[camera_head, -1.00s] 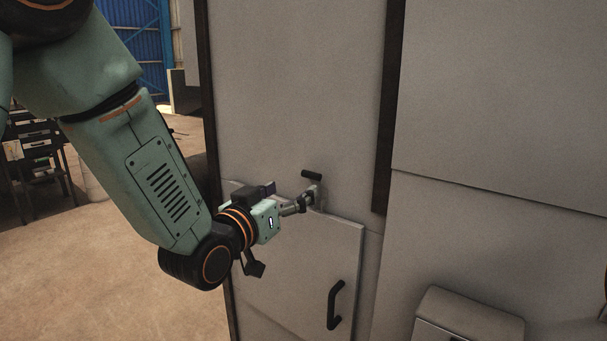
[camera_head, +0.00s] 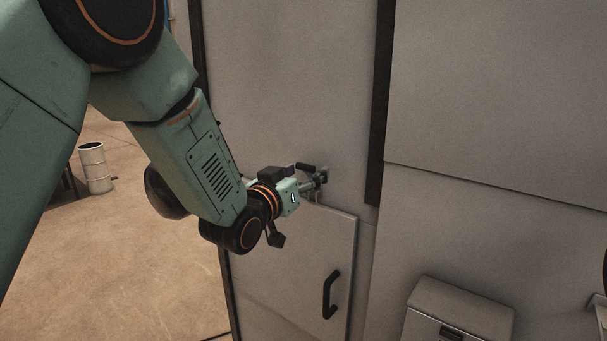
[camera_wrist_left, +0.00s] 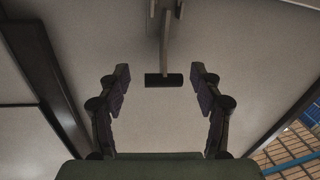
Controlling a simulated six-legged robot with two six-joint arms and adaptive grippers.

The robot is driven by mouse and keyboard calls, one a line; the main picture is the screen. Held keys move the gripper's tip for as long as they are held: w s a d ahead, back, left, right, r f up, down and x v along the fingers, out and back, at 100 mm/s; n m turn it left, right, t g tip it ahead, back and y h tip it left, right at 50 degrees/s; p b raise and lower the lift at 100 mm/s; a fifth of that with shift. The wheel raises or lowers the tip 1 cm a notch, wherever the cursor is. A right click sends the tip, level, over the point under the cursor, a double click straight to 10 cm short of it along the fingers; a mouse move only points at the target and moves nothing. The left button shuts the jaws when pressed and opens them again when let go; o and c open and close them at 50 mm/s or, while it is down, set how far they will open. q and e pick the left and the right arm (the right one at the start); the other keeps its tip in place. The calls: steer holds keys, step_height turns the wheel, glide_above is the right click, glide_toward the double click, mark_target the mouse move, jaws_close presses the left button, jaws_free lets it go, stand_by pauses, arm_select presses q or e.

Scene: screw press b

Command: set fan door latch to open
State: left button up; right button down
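The fan door (camera_head: 290,245) is a pale grey panel low on the machine, with a dark curved handle (camera_head: 330,294) on its right side. The latch (camera_head: 306,167) has a dark bar grip and sits just above the door's top edge. In the left wrist view the latch grip (camera_wrist_left: 164,80) lies crosswise between the fingers, with a metal stem running up from it. My left gripper (camera_head: 314,183) is at the latch; in the wrist view the gripper (camera_wrist_left: 160,73) is open, with a gap on both sides of the grip. My right gripper is not in view.
A grey box (camera_head: 460,308) juts from the machine at the lower right. A dark vertical strip (camera_head: 378,110) runs up the panel right of the latch. A barrel (camera_head: 95,168) stands on the open floor at the left.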

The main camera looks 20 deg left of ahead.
arm_select(q)
steer(key=shift+a, duration=0.35)
steer(key=c, duration=0.5)
steer(key=shift+d, duration=0.15)
steer(key=shift+c, duration=1.3)
jaws_close()
